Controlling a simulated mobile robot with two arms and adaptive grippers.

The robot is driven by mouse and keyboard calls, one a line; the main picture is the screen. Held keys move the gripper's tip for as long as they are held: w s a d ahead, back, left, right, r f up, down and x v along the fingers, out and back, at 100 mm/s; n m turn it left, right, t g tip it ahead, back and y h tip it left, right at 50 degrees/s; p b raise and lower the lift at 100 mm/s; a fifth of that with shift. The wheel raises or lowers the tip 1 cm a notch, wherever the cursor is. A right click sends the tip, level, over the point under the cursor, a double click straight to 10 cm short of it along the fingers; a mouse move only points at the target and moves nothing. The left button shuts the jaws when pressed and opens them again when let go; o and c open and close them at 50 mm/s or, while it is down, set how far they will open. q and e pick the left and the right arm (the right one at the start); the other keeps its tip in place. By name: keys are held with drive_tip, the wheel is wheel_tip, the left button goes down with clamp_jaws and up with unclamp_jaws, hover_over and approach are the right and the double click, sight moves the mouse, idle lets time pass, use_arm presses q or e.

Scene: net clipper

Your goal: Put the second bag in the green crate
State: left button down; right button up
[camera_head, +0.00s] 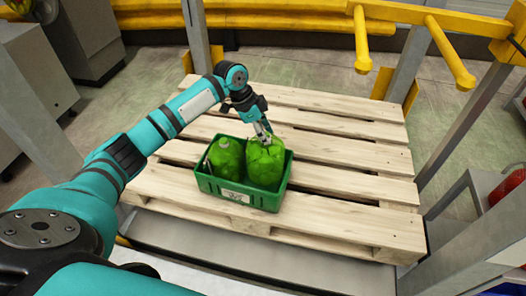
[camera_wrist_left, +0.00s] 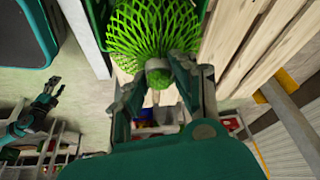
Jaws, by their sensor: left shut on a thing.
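The green crate (camera_head: 240,194) stands on the wooden pallet. One green net bag (camera_head: 226,158) sits in its left half. A second green net bag (camera_head: 265,162) is in its right half, upright beside the first. My left gripper (camera_head: 264,135) is above the second bag and shut on its gathered top. In the left wrist view the bag's green net (camera_wrist_left: 155,30) fans out beyond the fingers, which close on its pale neck (camera_wrist_left: 157,70). The bag's underside is hidden by the crate walls.
The pallet (camera_head: 345,180) has bare slats to the right of and behind the crate. Yellow rails (camera_head: 440,50) and a metal post (camera_head: 465,130) stand at the right. Grey cabinets stand at the far left. A red net (camera_head: 507,186) shows at the right edge.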

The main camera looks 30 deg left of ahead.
sight(263, 147)
use_arm(q)
drive_tip(key=shift+f+b, duration=0.5)
drive_tip(key=shift+f, duration=2.75)
use_arm(e)
drive_tip(key=shift+w+a+r, duration=0.1)
drive_tip(key=shift+w+r, duration=0.2)
drive_tip(key=shift+r, duration=0.35)
drive_tip(key=shift+w+d+r, duration=0.1)
drive_tip(key=shift+w+r, duration=0.2)
drive_tip(key=shift+r, duration=0.35)
drive_tip(key=shift+w+a+r, duration=0.1)
drive_tip(key=shift+w+r, duration=0.2)
drive_tip(key=shift+r, duration=0.35)
use_arm(q)
drive_tip(key=shift+f, duration=0.1)
drive_tip(key=c, duration=1.1)
unclamp_jaws()
drive_tip(key=shift+f, duration=0.1)
drive_tip(key=shift+o, duration=0.2)
drive_tip(key=shift+r, duration=0.35)
drive_tip(key=p+v, duration=0.2)
drive_tip(key=v, duration=0.9)
drive_tip(key=shift+s+a+r, duration=0.15)
drive_tip(key=shift+s+r, duration=0.05)
drive_tip(key=shift+r, duration=0.05)
use_arm(e)
drive_tip(key=s+f, duration=0.3)
drive_tip(key=f, duration=0.3)
drive_tip(key=shift+s+d+f, duration=0.25)
drive_tip(key=shift+s, duration=0.1)
